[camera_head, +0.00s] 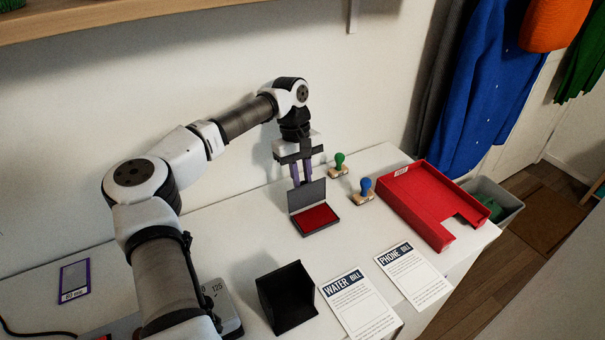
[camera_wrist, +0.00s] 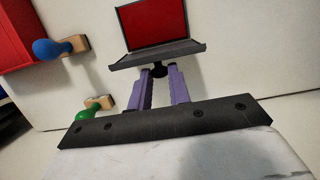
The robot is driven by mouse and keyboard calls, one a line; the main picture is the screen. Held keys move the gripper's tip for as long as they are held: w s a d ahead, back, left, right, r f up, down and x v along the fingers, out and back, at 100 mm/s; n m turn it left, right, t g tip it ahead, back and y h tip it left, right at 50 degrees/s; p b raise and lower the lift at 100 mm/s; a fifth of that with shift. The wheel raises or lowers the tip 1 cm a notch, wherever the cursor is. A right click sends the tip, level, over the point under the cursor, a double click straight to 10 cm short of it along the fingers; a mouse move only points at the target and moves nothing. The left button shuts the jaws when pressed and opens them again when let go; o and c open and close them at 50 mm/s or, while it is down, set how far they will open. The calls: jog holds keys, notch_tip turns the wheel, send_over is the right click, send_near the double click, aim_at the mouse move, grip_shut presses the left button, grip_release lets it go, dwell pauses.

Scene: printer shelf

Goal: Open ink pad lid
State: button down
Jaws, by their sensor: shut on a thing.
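The ink pad (camera_head: 317,219) lies on the desk with its grey lid (camera_head: 307,195) raised steeply at the back edge and its red pad surface uncovered. In the wrist view the red pad (camera_wrist: 152,24) shows at the top, with the lid (camera_wrist: 157,54) seen nearly edge-on below it. My gripper (camera_head: 302,181) points down just behind the lid. Its purple fingers are shut on a small black knob (camera_wrist: 160,70) on the lid. The contact is hidden behind the lid in the head view.
A green-handled stamp (camera_head: 339,164) and a blue-handled stamp (camera_head: 364,190) stand right of the pad. A red tray (camera_head: 428,203) is farther right. A black holder (camera_head: 285,298), a water bill (camera_head: 357,306) and a phone bill (camera_head: 412,274) lie in front. The wall is close behind.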

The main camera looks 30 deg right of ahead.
jog(key=c, duration=1.3)
grip_release()
jog(key=shift+r, duration=0.15)
jog(key=b+v, duration=0.2)
jog(key=v, duration=1.1)
jog(key=shift+w+r, duration=0.1)
jog(key=shift+r, duration=0.2)
